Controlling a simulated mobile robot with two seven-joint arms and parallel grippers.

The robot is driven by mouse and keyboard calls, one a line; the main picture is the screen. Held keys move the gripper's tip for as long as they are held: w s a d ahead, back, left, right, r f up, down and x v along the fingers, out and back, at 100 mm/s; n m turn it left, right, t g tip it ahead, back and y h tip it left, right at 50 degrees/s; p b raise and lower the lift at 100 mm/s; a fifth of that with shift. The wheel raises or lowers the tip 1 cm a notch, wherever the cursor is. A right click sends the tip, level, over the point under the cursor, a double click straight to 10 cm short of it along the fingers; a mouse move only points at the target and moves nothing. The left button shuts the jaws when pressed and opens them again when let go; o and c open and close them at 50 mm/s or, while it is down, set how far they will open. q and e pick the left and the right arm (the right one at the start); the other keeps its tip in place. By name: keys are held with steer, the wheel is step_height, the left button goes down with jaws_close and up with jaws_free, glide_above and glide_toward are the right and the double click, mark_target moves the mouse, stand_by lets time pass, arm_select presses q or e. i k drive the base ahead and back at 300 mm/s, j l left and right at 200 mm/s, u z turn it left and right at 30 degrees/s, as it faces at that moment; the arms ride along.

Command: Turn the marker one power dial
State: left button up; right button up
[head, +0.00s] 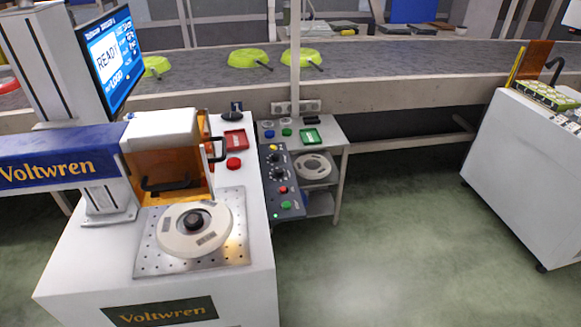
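A dark grey control panel (289,208) stands along the right side of the white machine body. It carries two black dials, an upper dial (277,158) and a lower dial (280,174), with small pale marks around them. Which one is the marker one power dial cannot be read at this size, nor can the dial settings. The marking machine (165,135) has an orange guard and a blue "Voltwren" arm. A pale round disc (194,229) with a dark centre lies on its perforated plate (160,268). Neither of my grippers is in view.
A screen (112,62) reads READY. A red button (234,163) and red tray (236,139) sit on the machine top. A grey shelf (334,131) stands behind the panel. Green pans (248,58) lie on the conveyor (390,62). The floor (400,250) at right is clear.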

mark_target(278, 172)
steer(key=i+l+u, duration=0.1)
steer(key=l, duration=0.45)
steer(key=l+u, duration=0.1)
steer(key=l, duration=0.4)
steer(key=i+l+u, duration=0.1)
steer(key=l, duration=0.25)
steer(key=i+l+u, duration=0.15)
steer(key=l, duration=0.2)
steer(key=i+l+u, duration=0.1)
steer(key=l, duration=0.25)
steer(key=i+l+u, duration=0.25)
steer(key=i+l, duration=0.15)
steer(key=i+l+u, duration=0.2)
steer(key=l, duration=0.35)
steer(key=i+l+u, duration=0.1)
steer(key=i+l, duration=0.25)
steer(key=i, duration=0.15)
steer(key=i+l+u, duration=0.1)
steer(key=i+l, duration=0.25)
steer(key=i, duration=0.1)
